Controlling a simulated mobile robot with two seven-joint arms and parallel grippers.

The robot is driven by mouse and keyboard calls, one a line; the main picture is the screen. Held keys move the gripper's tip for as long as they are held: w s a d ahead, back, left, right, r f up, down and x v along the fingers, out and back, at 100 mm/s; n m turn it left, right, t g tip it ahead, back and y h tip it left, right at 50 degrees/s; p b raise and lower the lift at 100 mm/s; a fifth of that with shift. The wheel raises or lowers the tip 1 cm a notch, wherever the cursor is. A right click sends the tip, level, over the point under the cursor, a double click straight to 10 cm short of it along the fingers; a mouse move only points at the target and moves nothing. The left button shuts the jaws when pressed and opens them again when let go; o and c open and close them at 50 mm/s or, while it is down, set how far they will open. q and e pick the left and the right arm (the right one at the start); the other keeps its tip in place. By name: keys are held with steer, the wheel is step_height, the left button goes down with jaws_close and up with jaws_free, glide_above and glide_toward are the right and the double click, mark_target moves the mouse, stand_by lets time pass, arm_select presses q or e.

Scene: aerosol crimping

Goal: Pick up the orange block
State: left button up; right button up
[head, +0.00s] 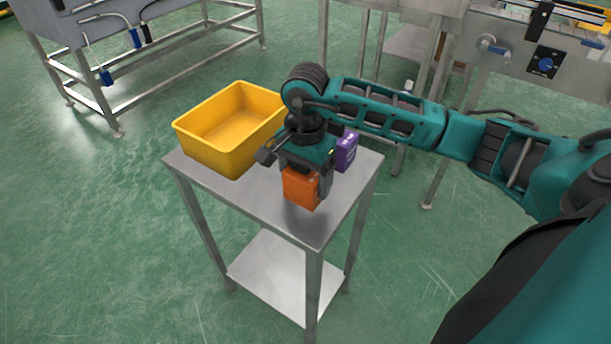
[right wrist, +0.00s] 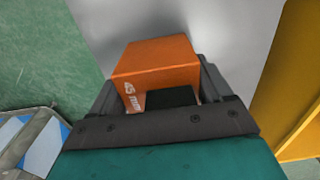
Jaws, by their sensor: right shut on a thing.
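The orange block (head: 301,188) is at the front part of the small metal table in the head view. My right gripper (head: 306,178) comes down over it from above and is shut on it. In the right wrist view the orange block (right wrist: 158,62) sits between the two dark fingers, with white print on its near side. I cannot tell whether the block touches the tabletop or is slightly above it. My left gripper is not in view.
A yellow bin (head: 232,130) stands on the table (head: 262,208) left of my gripper, and its wall fills the right of the wrist view (right wrist: 295,90). A purple box (head: 346,151) stands close behind my gripper. The table's front edge is near.

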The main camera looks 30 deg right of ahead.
steer(key=shift+r+p, duration=2.75)
steer(key=shift+r, duration=1.95)
